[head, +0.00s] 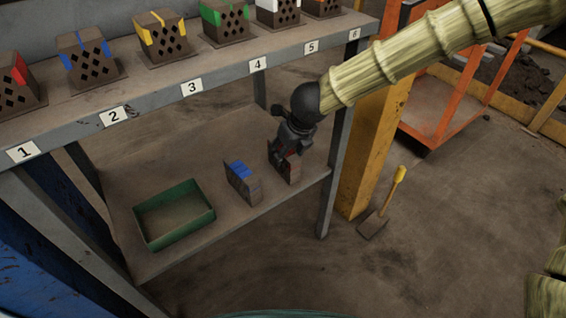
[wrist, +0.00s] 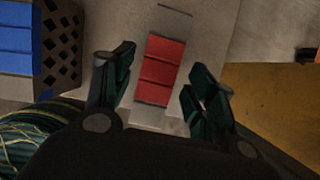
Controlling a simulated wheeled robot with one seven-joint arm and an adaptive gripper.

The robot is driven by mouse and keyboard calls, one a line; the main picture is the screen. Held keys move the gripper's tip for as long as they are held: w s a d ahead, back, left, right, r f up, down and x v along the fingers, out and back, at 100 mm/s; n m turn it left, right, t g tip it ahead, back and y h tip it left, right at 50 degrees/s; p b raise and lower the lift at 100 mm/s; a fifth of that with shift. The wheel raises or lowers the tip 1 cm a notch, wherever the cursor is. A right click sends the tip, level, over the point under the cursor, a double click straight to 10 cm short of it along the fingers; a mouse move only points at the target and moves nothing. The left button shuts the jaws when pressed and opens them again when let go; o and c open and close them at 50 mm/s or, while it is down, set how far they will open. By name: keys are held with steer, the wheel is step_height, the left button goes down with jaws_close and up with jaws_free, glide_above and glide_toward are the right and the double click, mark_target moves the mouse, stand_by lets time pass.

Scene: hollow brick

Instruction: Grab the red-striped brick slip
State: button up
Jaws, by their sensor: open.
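The red-striped brick slip (wrist: 160,70) stands on the lower shelf, with its red top face between and slightly beyond my open fingers in the wrist view. In the head view the same slip (head: 291,170) is partly hidden behind my gripper (head: 288,155), which is over it. My gripper also shows in the wrist view (wrist: 158,92), its two fingers apart with one on each side of the slip. I cannot tell whether the fingers touch it.
A blue-striped brick piece (head: 243,183) stands just left, also in the wrist view (wrist: 15,50). A green tray (head: 208,232) is farther left on the shelf. The upper shelf (head: 225,65) holds several colour-striped bricks above numbered labels. A shelf post (head: 332,190) stands close on the right.

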steer(key=shift+b+x, duration=1.75)
steer(key=shift+x, duration=1.5)
steer(key=shift+a+r, duration=0.1)
steer(key=shift+a, duration=0.1)
steer(key=shift+c, duration=0.4)
steer(key=c, duration=1)
